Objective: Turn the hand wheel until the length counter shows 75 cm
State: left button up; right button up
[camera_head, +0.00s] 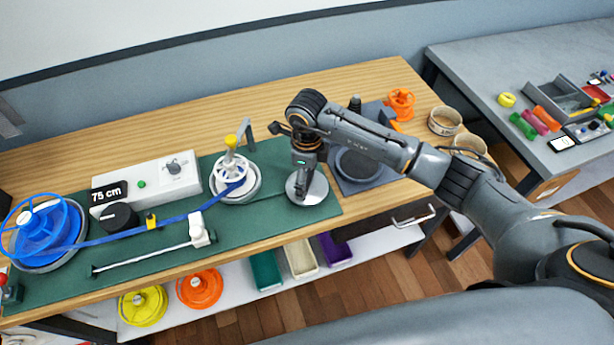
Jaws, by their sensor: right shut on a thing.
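The length counter (108,192) is a black display on a white box and reads 75 cm. A blue strap (170,221) runs from the blue reel (45,233) on the left, past the counter, to a white spool (238,183) with a yellow knob on top. Right of the spool is a round grey disc, which looks like the hand wheel (317,191). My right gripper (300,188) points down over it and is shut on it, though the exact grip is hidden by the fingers. My left gripper is not in view.
A green mat (262,226) lies under the device. A white slider on a rod (199,230) lies in front of the strap. Right of my gripper are a dark plate with a round pad (358,166) and an orange reel (400,100). Yellow (143,305) and orange (199,288) reels lie on the shelf below.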

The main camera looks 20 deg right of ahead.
jog(key=o, duration=1)
jog(key=shift+c, duration=0.2)
notch_tip(320, 180, up, 12)
